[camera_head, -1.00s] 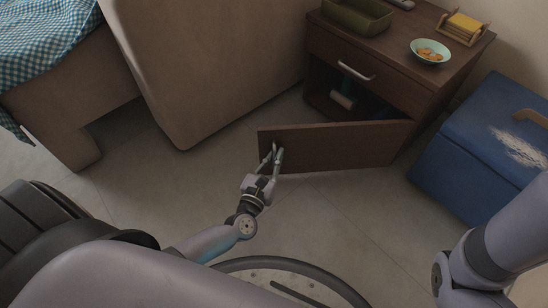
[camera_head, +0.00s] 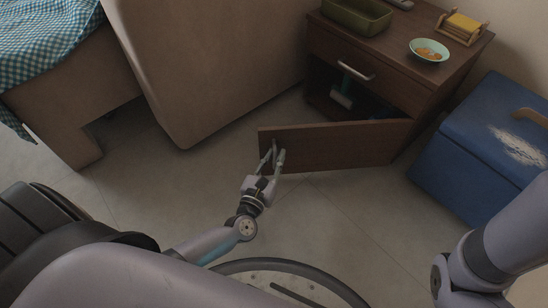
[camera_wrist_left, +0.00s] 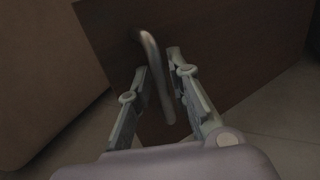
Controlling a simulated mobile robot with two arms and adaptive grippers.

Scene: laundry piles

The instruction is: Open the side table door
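The side table (camera_head: 430,85) is brown wood, with a drawer above a compartment. Its door (camera_head: 340,146) stands swung wide open toward me, and the compartment behind it shows. My left gripper (camera_head: 277,152) is at the free end of the door, by its handle. In the left wrist view the metal door handle (camera_wrist_left: 153,72) lies between the two spread fingers of my left gripper (camera_wrist_left: 158,75), with gaps visible beside it. My right arm shows at the lower right, but its gripper is out of view.
A blue chest (camera_head: 480,140) stands right of the side table. A beige upholstered piece (camera_head: 215,65) and a bed with a checkered cover (camera_head: 45,40) are at the left. A bowl (camera_head: 429,50) and a green tray (camera_head: 357,15) are on the tabletop. Floor before the door is clear.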

